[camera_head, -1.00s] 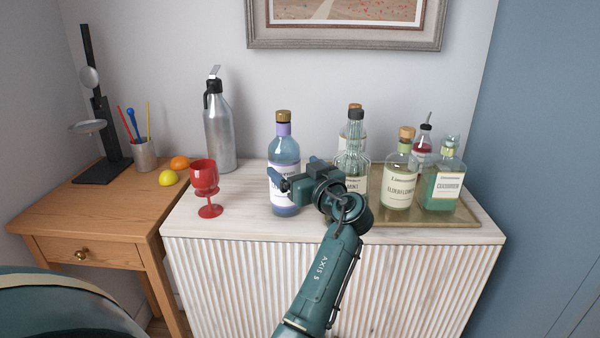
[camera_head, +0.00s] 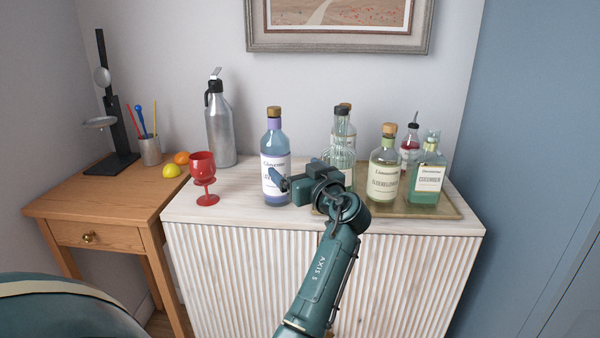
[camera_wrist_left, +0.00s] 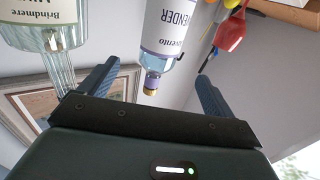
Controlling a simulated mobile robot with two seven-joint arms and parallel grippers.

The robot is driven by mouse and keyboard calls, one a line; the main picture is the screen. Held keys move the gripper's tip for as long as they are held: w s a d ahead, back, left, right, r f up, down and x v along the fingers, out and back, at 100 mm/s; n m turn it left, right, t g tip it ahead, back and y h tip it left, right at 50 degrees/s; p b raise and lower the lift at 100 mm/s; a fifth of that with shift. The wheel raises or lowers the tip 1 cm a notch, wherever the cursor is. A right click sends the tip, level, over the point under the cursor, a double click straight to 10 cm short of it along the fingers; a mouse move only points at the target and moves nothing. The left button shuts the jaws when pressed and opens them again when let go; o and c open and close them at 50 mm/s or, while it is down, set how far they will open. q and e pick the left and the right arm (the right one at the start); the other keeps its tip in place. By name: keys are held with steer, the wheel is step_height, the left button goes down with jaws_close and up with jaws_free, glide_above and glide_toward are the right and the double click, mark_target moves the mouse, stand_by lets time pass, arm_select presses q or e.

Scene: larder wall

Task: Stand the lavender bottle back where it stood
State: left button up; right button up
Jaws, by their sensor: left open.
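The lavender bottle (camera_head: 275,165), bluish with a purple neck, a gold cap and a white label, stands upright on the pale cabinet top, left of the tray. My left gripper (camera_head: 296,173) is open at its right front, and one finger overlaps the label in the head view. In the left wrist view, which is upside down, the lavender bottle (camera_wrist_left: 164,30) shows between the spread fingers of the left gripper (camera_wrist_left: 157,72), with no finger seen closed on it. Whether a finger touches it I cannot tell. My right gripper is not in view.
A brass tray (camera_head: 445,208) holds several bottles, including elderflower (camera_head: 383,175) and cucumber (camera_head: 428,178). The ribbed mint bottle (camera_head: 341,150) stands close behind my gripper. A red goblet (camera_head: 204,175) and a steel siphon (camera_head: 220,130) stand to the left.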

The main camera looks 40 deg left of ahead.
arm_select(q)
steer(key=s+d+f+m+t+h, duration=0.3)
steer(key=d+f+m+h, duration=0.2)
steer(key=f, duration=0.5)
steer(key=s+d+f+m+t+h, duration=0.25)
steer(key=d+f+m+h, duration=0.3)
steer(key=f, duration=0.45)
steer(key=s+d+f+m+g+h, duration=0.1)
steer(key=s+d+f+h, duration=0.3)
steer(key=s+d, duration=0.4)
steer(key=s+d+f+m+h, duration=0.3)
steer(key=s+d+h, duration=0.3)
steer(key=s+d, duration=0.3)
steer(key=s, duration=0.4)
steer(key=shift+s+d+f+g, duration=0.15)
steer(key=shift+s+f+g, duration=0.2)
steer(key=shift+s+f, duration=0.05)
steer(key=shift+m, duration=0.25)
